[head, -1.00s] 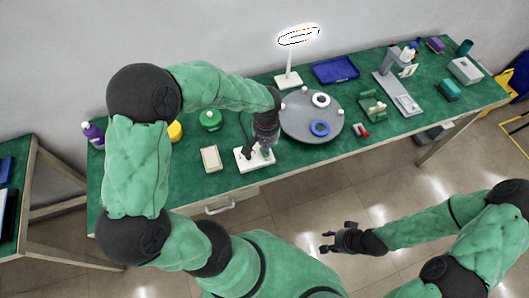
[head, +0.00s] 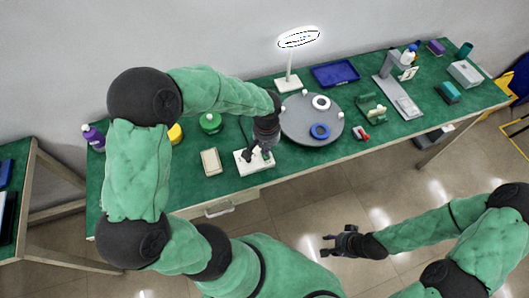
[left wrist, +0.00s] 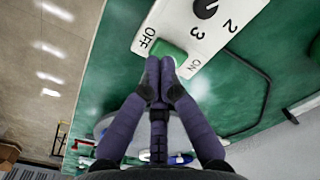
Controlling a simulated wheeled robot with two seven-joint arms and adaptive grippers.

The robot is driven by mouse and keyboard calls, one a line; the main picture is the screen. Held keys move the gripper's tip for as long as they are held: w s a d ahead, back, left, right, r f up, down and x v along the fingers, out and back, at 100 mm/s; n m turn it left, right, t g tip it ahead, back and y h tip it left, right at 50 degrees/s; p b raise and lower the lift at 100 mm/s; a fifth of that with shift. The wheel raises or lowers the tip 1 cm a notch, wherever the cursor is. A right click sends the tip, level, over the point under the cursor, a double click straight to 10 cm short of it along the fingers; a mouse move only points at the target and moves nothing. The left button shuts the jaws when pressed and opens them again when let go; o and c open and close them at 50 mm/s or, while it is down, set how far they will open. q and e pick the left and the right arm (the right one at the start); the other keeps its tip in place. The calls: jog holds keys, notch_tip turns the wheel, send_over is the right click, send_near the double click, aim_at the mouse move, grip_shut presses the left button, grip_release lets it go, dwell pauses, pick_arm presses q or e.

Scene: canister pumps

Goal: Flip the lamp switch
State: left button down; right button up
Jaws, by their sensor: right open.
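The white switch box (head: 240,163) lies at the table's front edge, left of the round grey turntable. In the left wrist view it (left wrist: 232,42) has a black dial, the numbers 2 and 3, and a green rocker switch (left wrist: 170,47) between OFF and ON. My left gripper (head: 259,158) is over the box in the head view. In the wrist view its fingertips (left wrist: 160,66) are together, empty, and at the rocker's near edge; contact is unclear. The lamp (head: 298,38) has a bright white ring on a white post. My right gripper (head: 325,246) is open and empty, above the floor.
The grey turntable (head: 295,132) holds a white ring and a blue ring. A beige block (head: 211,161) and a green round container (head: 210,122) stand left of the box. A blue tray (head: 335,73) lies behind. A red item (head: 361,133) lies right of the turntable.

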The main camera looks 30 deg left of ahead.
pick_arm(q)
jog(key=shift+f+b, duration=0.95)
jog(key=shift+f, duration=0.2)
dwell(1.2)
jog(key=shift+r+p, duration=2.55)
jog(key=shift+r, duration=1)
